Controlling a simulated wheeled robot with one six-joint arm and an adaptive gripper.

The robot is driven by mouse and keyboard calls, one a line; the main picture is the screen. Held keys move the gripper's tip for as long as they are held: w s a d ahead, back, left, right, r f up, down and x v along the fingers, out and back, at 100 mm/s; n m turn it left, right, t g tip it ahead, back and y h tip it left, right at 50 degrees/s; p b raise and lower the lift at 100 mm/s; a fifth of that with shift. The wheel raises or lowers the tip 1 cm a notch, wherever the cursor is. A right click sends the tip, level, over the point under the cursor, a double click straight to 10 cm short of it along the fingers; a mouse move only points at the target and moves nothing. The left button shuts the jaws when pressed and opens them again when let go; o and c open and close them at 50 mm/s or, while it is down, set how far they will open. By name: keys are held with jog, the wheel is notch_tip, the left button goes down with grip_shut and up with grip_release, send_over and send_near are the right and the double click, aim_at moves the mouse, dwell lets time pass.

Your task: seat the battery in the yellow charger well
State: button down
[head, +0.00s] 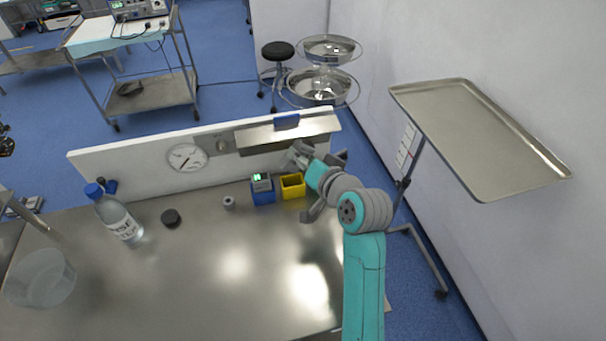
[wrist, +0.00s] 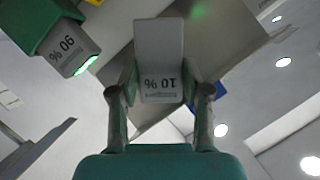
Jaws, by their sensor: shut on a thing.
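My gripper (head: 303,156) is just above and behind the yellow charger well (head: 292,187), near the back panel. In the wrist view my gripper (wrist: 160,92) is shut on a pale grey battery (wrist: 158,50) marked "10 %", one finger on each side. The yellow well is an open box with a dark inside; no battery shows in it in the head view. The wrist view shows a grey block (wrist: 75,55) marked "90 %" with a green light.
A shelf (head: 255,138) with a blue item (head: 286,121) on it juts from the back panel (head: 120,160), close to my gripper. A small grey cylinder (head: 229,203), dark puck (head: 171,217), bottle (head: 119,220) and clear bowl (head: 40,280) stand left. The table's front middle is clear.

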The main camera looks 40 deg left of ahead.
aim_at(303, 185)
jog(key=shift+w+a+f, duration=0.1)
jog(key=shift+a+f, duration=0.05)
jog(key=shift+f, duration=1.5)
jog(key=shift+w+a+f, duration=0.1)
jog(key=shift+f, duration=1.55)
jog(key=c, duration=0.5)
grip_release()
jog(key=shift+c, duration=0.2)
jog(key=shift+f, duration=0.15)
jog(key=shift+d, duration=0.2)
jog(key=v, duration=1)
jog(key=shift+s+f, duration=0.35)
jog(key=shift+s, duration=0.15)
jog(key=shift+d, duration=0.15)
